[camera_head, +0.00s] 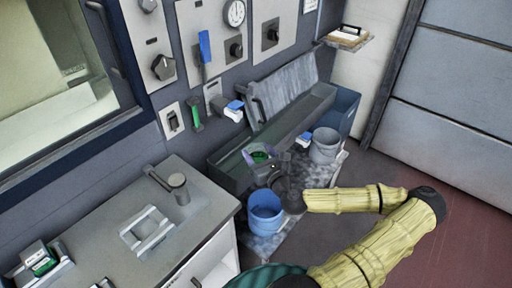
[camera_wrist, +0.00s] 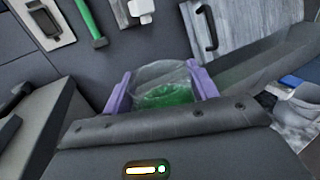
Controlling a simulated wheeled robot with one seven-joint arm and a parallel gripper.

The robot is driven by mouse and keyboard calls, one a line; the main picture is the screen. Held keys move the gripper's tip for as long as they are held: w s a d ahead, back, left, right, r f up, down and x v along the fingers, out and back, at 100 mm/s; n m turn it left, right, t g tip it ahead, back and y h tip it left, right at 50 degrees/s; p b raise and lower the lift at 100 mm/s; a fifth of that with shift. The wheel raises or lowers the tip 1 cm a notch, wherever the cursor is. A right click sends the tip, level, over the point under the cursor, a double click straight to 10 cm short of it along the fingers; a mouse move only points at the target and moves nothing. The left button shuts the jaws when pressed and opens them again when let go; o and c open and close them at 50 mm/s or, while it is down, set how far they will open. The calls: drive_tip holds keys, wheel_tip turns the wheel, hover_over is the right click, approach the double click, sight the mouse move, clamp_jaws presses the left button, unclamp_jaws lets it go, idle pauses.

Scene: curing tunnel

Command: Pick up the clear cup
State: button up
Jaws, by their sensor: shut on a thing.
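The clear cup (camera_wrist: 166,82) is see-through, with something green inside it. In the wrist view it sits between the two purple fingers of my gripper (camera_wrist: 160,92), which are shut on its sides. In the head view the cup (camera_head: 260,154) shows at the end of my arm, above the grey trough and behind the blue bucket. The gripper (camera_head: 262,160) is small there and partly blends with the trough. I cannot tell from these views whether the cup's base touches anything.
A blue bucket (camera_head: 265,212) and a grey bucket (camera_head: 325,146) stand close to my arm. A long dark trough (camera_head: 233,168) runs along the wall panel. A grey counter (camera_head: 200,222) with a tap is at left. Red floor (camera_head: 465,215) at right is clear.

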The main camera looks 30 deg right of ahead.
drive_tip(key=shift+s+a+r+p, duration=0.2)
drive_tip(key=shift+s+p, duration=0.35)
drive_tip(key=shift+p, duration=1.5)
drive_tip(key=shift+p, duration=0.35)
drive_tip(key=s+a+p, duration=0.1)
drive_tip(key=p, duration=0.1)
drive_tip(key=shift+p, duration=0.3)
drive_tip(key=shift+s+f+b, duration=0.25)
drive_tip(key=shift+s+b, duration=0.05)
drive_tip(key=shift+b, duration=0.05)
drive_tip(key=shift+s, duration=1.15)
